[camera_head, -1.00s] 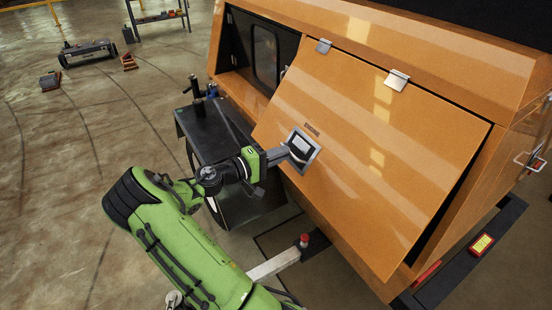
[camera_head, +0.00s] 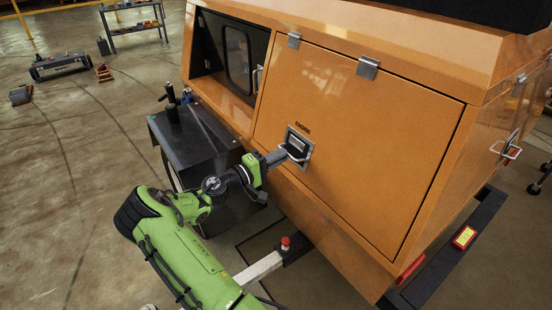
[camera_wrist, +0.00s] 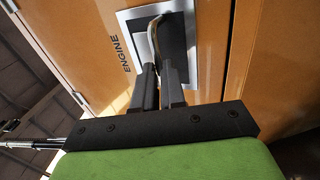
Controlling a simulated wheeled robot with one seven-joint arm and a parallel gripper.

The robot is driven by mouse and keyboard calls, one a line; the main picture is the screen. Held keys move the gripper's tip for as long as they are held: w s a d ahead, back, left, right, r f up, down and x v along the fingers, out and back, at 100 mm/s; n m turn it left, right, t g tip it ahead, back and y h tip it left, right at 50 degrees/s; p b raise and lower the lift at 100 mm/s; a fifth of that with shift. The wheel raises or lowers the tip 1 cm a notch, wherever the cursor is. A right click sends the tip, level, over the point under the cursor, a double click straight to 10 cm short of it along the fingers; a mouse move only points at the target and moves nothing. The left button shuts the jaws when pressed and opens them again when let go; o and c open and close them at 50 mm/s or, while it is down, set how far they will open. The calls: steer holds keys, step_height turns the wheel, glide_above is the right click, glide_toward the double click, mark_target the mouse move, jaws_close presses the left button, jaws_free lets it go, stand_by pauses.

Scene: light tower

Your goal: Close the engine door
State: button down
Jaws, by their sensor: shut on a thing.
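The orange engine door (camera_head: 355,140) hangs from two metal hinges at its top edge and lies about flush in its frame, with a thin dark seam along its right edge. Its latch plate (camera_head: 298,143) is a silver-framed recess with a curved handle; in the wrist view the handle (camera_wrist: 154,38) shows beside the word ENGINE. My gripper (camera_head: 283,156) is at the latch, and in the wrist view its dark fingers (camera_wrist: 160,84) are shut on the lower part of the handle.
Left of the door is an open compartment (camera_head: 225,65) with a dark inner panel. A black box (camera_head: 190,138) stands below it, beside my arm. A pale bar with a red knob (camera_head: 285,242) lies low in front.

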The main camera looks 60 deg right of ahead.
steer(key=shift+s+f+y, duration=0.2)
steer(key=shift+f+y, duration=0.1)
steer(key=shift+f, duration=0.35)
steer(key=c, duration=1.2)
jaws_free()
steer(key=shift+s+d, duration=0.1)
steer(key=shift+d, duration=0.3)
steer(key=shift+a+r, duration=0.1)
steer(key=shift+r, duration=0.05)
steer(key=p+v, duration=0.3)
steer(key=v, duration=1.2)
steer(key=shift+a, duration=0.35)
